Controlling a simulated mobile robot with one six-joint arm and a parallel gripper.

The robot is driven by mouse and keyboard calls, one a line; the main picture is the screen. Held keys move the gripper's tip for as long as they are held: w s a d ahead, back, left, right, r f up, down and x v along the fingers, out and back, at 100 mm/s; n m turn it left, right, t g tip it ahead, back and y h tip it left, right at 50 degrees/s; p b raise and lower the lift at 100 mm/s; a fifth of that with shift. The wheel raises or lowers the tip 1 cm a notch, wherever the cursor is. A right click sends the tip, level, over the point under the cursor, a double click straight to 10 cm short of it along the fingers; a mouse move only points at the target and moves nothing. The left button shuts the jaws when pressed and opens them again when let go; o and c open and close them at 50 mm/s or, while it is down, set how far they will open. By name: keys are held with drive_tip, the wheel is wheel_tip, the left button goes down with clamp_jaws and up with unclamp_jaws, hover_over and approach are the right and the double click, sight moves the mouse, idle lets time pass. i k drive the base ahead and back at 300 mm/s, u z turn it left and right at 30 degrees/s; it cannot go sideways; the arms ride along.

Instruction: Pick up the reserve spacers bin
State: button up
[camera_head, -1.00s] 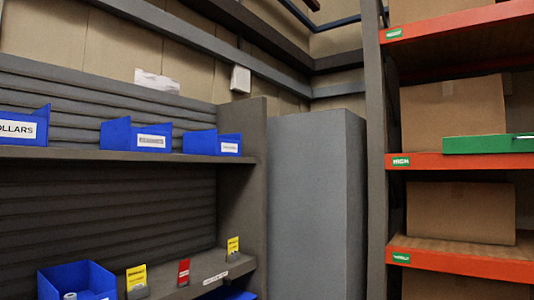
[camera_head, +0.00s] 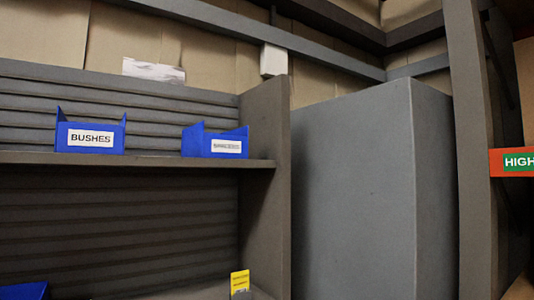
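Two blue bins stand on the upper grey shelf (camera_head: 150,159) at the left. The left one is the bushes bin (camera_head: 90,137), with a white label reading "BUSHES". The right one is a blue bin with a smaller white label (camera_head: 215,143), whose text is too small to read, so I cannot tell if it is the reserve spacers bin. Part of another blue bin (camera_head: 22,291) shows at the bottom left corner. My gripper is not in view.
A yellow tag (camera_head: 240,281) stands at the lower shelf's right end. A tall grey cabinet (camera_head: 360,190) is right of the shelving. An orange rack beam (camera_head: 512,162) with a green "HIGH" label is at the right edge. A white box (camera_head: 273,60) is on the wall.

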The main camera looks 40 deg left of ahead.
sight(196, 142)
drive_tip(key=u, duration=0.75)
drive_tip(key=i, duration=1.2)
drive_tip(key=u, duration=0.9)
drive_tip(key=k, duration=0.7)
drive_tip(key=u, duration=0.2)
drive_tip(key=i, duration=0.8)
drive_tip(key=z, duration=0.1)
